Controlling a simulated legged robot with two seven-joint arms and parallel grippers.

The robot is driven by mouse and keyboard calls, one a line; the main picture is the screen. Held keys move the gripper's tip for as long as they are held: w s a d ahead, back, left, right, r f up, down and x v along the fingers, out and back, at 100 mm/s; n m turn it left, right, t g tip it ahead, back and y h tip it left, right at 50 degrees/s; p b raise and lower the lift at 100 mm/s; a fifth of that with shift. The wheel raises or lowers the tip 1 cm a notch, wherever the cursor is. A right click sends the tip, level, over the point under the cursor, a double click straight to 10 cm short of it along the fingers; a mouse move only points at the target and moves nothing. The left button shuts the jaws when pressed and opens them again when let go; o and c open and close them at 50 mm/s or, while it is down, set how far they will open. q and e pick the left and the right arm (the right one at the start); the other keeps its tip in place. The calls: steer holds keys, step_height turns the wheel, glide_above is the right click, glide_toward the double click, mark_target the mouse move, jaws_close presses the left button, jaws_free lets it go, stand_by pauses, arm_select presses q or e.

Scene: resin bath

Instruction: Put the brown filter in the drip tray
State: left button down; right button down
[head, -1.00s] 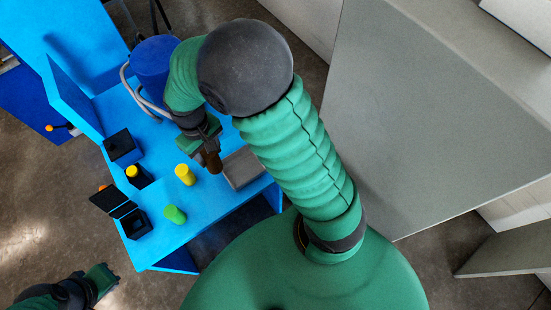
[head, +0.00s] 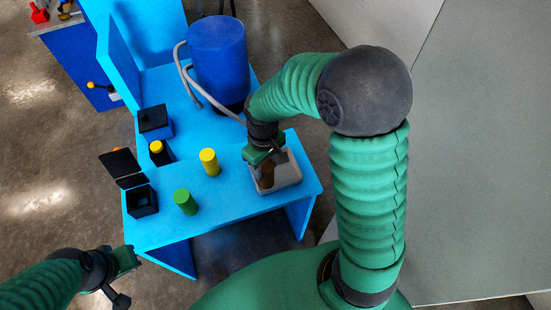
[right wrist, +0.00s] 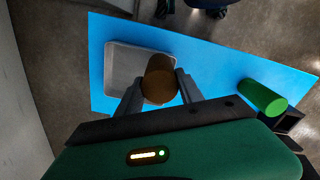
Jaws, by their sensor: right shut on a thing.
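The brown filter (head: 267,178) is a short brown cylinder held in my right gripper (head: 265,165), which is shut on it. It also shows between the two fingers in the right wrist view (right wrist: 159,76). The drip tray (head: 291,178) is a shallow grey tray at the right end of the blue bench; it also shows in the right wrist view (right wrist: 121,62). The filter is over the tray's inside in the head view; I cannot tell whether it touches the bottom. My left gripper (head: 128,261) is off the bench at lower left, its fingers unclear.
A green cylinder (head: 186,202) and a yellow cylinder (head: 209,162) stand left of the tray. Black boxes (head: 142,201) line the bench's left edge, one holding a yellow-topped cylinder (head: 156,147). A blue drum (head: 217,62) with grey hoses stands behind.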

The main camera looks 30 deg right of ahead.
steer(key=w+d+f, duration=0.2)
steer(key=d, duration=0.1)
steer(key=w+d+f, duration=0.1)
steer(key=d+f, duration=0.1)
steer(key=shift+w+d+f, duration=0.1)
steer(key=shift+w+d, duration=0.05)
arm_select(q)
steer(key=shift+a+f, duration=0.1)
steer(key=shift+a, duration=0.05)
steer(key=shift+a, duration=0.15)
arm_select(e)
steer(key=c, duration=0.8)
jaws_free()
steer(key=shift+a, duration=0.2)
steer(key=shift+o, duration=0.2)
step_height(320, 180, up, 12)
steer(key=p, duration=0.1)
arm_select(q)
steer(key=shift+r, duration=0.75)
arm_select(e)
steer(key=s+a+f+m+t, duration=0.2)
steer(key=s+a+f, duration=0.2)
steer(key=s+a, duration=0.3)
steer(key=s, duration=0.2)
steer(key=shift+s+a+m+t, duration=0.15)
steer(key=shift+s+m+t, duration=0.15)
steer(key=shift+s, duration=0.05)
